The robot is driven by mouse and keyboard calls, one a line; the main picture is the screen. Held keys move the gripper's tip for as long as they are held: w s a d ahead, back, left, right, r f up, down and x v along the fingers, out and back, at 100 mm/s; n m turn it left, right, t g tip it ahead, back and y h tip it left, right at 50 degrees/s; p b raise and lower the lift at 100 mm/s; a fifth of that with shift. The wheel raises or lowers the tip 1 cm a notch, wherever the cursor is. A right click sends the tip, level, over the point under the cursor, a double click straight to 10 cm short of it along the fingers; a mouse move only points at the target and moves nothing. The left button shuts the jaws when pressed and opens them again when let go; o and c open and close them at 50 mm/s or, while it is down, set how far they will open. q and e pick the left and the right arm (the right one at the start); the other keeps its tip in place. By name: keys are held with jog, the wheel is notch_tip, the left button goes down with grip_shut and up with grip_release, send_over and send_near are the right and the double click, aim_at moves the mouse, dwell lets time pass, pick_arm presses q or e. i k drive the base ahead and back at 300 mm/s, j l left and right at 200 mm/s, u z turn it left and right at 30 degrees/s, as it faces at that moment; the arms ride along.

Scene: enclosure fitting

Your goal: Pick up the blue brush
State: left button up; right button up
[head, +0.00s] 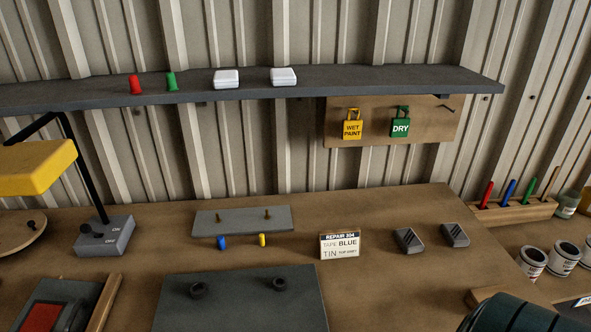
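The blue brush (509,192) stands in a wooden rack (516,212) on a lower surface at the right. Only its blue handle shows, tilted slightly to the right; its lower end is hidden in the rack. A red handle (486,194) stands to its left, and a green handle (529,190) and a tan handle (550,181) to its right. Neither of my grippers is in view.
Paint tins (565,259) stand in front of the rack. The workbench (380,213) holds a repair card (340,245), two dark blocks (408,240) and a lamp (104,237). A shelf (380,84) and padlock board (375,139) are above. A dark rounded object fills the lower right.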

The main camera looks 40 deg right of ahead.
aim_at(510, 188)
jog(key=z, duration=2.55)
jog(key=l+u, duration=0.1)
jog(key=u, duration=0.3)
jog(key=i+l+u, duration=0.1)
jog(key=u, duration=0.3)
jog(key=l+u, duration=0.1)
jog(key=u, duration=0.3)
jog(key=l+u, duration=0.5)
jog(key=l, duration=0.4)
jog(key=k+l+u, duration=0.1)
jog(key=l+u, duration=0.35)
jog(key=l, duration=0.45)
jog(key=k+l, duration=0.1)
jog(key=l, duration=0.35)
jog(key=k+l, duration=0.1)
jog(key=l, duration=0.35)
jog(key=l+u, duration=0.1)
jog(key=l, duration=0.35)
jog(key=k+l, duration=0.15)
jog(key=l, duration=0.3)
jog(key=k+l, duration=0.1)
jog(key=l, duration=0.35)
jog(key=k+l+u, duration=0.1)
jog(key=l, duration=0.35)
